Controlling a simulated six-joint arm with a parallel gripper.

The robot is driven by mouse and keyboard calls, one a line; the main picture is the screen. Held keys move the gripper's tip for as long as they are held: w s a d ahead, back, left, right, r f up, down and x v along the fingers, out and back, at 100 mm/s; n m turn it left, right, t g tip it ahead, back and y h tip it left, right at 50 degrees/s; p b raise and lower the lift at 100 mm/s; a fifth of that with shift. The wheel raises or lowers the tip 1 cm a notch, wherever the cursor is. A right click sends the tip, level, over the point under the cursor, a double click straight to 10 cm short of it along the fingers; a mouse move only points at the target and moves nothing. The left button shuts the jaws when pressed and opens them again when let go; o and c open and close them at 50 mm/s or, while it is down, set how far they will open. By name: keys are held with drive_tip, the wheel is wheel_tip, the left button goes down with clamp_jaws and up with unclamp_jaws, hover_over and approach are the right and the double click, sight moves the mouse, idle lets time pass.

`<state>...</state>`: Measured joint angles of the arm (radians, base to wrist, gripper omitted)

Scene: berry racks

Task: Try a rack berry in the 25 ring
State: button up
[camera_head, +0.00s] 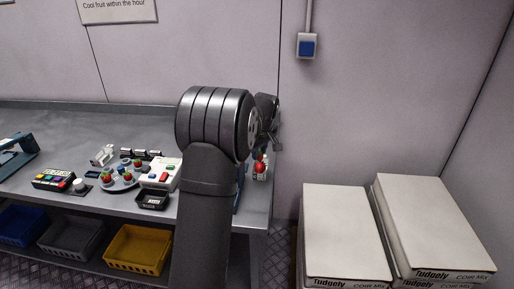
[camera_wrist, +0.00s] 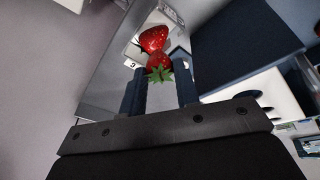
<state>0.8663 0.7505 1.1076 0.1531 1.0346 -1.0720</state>
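Two red strawberries show in the wrist view: a nearer one (camera_wrist: 160,65) with its green leaf cap towards me, and another (camera_wrist: 153,39) just beyond it. They are at a pale rack marked "3" (camera_wrist: 133,64). In the head view, red fruit (camera_head: 260,166) shows at the right end of the table. My gripper (camera_wrist: 162,80) is open, its two dark fingers on either side of the nearer berry's line with gaps showing. In the head view, my gripper (camera_head: 271,137) is above the fruit, partly behind my arm. I cannot make out the 25 ring.
A dark blue panel (camera_wrist: 245,40) stands right of the fingers, near a white piece with dark rounded shapes (camera_wrist: 268,106). On the table are a round plate of berries (camera_head: 119,187), a white device (camera_head: 161,176) and a black tray (camera_head: 153,201). White boxes (camera_head: 345,230) stand at right.

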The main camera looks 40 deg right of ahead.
drive_tip(key=shift+f, duration=2.4)
drive_tip(key=o, duration=0.7)
drive_tip(key=shift+c, duration=0.2)
drive_tip(key=shift+r, duration=0.1)
drive_tip(key=shift+r, duration=2.9)
